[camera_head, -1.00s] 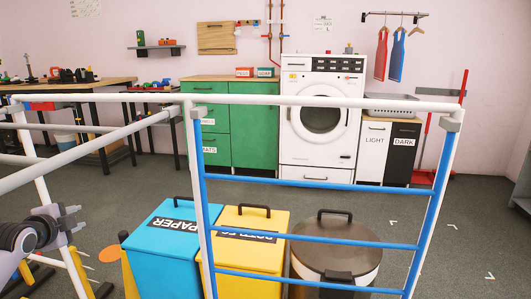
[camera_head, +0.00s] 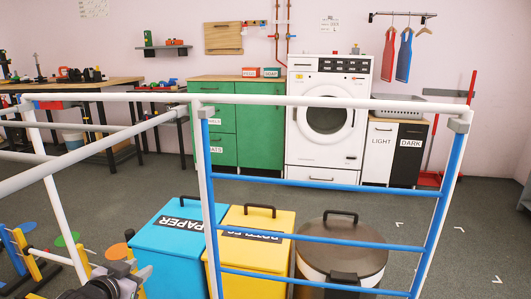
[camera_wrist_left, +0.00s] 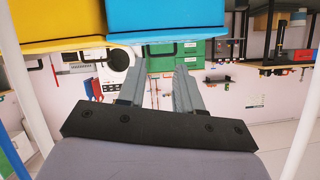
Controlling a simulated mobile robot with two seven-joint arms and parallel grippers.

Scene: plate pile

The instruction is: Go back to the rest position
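My left gripper (camera_head: 136,278) is low at the left bottom of the head view, next to the blue bin and in front of a stand with coloured discs. In the left wrist view, its two grey fingers (camera_wrist_left: 165,85) stand apart with a clear gap, and nothing is held between them. That view is upside down. My right gripper is in neither view.
A white and blue rail frame (camera_head: 330,101) crosses the foreground. A blue bin (camera_head: 165,245), a yellow bin (camera_head: 245,262) and a round lidded bin (camera_head: 340,262) stand behind it. Coloured discs (camera_head: 120,251) are at lower left. Open floor (camera_head: 450,255) lies at right.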

